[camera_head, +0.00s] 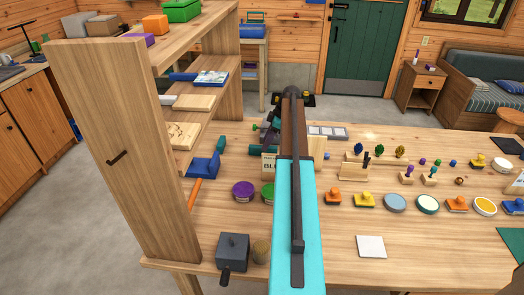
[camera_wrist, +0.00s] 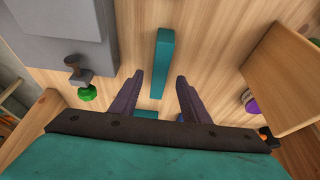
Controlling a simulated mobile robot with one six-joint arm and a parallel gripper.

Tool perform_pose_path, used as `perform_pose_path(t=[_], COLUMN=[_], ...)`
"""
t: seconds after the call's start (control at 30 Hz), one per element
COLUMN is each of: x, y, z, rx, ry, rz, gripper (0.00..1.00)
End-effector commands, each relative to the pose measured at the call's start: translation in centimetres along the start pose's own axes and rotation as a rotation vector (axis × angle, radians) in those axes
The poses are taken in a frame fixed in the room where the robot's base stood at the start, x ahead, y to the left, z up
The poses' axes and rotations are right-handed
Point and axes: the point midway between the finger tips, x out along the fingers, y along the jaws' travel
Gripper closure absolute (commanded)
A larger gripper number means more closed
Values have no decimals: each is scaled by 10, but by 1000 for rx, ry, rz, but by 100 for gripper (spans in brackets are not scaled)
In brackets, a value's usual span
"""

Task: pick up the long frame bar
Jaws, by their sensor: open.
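A teal bar, which looks like the long frame bar (camera_wrist: 161,60), lies on the pale wood surface in the wrist view, running away from my gripper. My gripper (camera_wrist: 158,76) is open, with one dark finger on each side of the bar's near end. I cannot tell whether the fingers reach down to its level. A short teal piece (camera_wrist: 150,118) shows nearer the palm between the fingers; I cannot tell whether it is separate. In the head view my own arm hides much of this area, and I cannot make out the bar there.
A grey block (camera_wrist: 65,35) with a green-knobbed clamp (camera_wrist: 82,75) is left of my gripper. A wooden box (camera_wrist: 285,75) stands close on its right. In the head view, a shelf unit (camera_head: 115,140) rises at left, and small parts crowd the bench (camera_head: 330,240).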

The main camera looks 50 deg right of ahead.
Motion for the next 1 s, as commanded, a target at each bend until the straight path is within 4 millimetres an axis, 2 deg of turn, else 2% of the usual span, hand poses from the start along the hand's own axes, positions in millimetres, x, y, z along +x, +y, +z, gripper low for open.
perform_pose_path(t=[0.1,0.3,0.83,0.87,1.0], x=[12,23,23,23,23], y=[0,0,0,0,0], z=[-1,0,-1,-1,-1], rx=[-1,-1,-1,-1,-1], ry=[0,0,0,0,0], rz=[-1,-1,-1,-1,-1], gripper=[58,58,58,61,85])
